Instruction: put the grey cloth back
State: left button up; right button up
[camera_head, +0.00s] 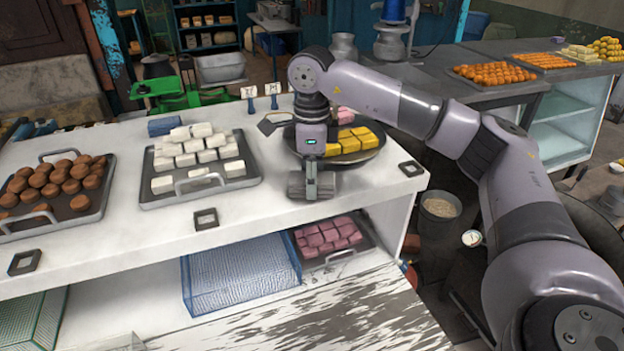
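My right arm comes in from the right and reaches over the white counter (262,205). Its gripper (312,186) points down near the counter's front edge, in front of the round dark pan of yellow sweets. A grey, blocky shape shows at its fingertips. I cannot tell whether this is only the fingers or also grey cloth between them. A folded blue-grey item (165,125) lies at the back of the counter, behind the white sweets; I cannot tell if it is cloth. No other grey cloth is clearly seen. My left gripper is not in view.
Trays of brown sweets (88,205) and white sweets (245,178) stand left of my gripper; the dark pan (371,156) is behind it. A tray of pink sweets (375,262) and a blue basket (215,305) are on the shelf below. Small dark square frames (206,226) line the front edge.

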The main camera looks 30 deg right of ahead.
jog(key=shift+f, duration=0.7)
jog(key=shift+f, duration=0.2)
jog(key=o, duration=1.1)
jog(key=shift+r, duration=0.1)
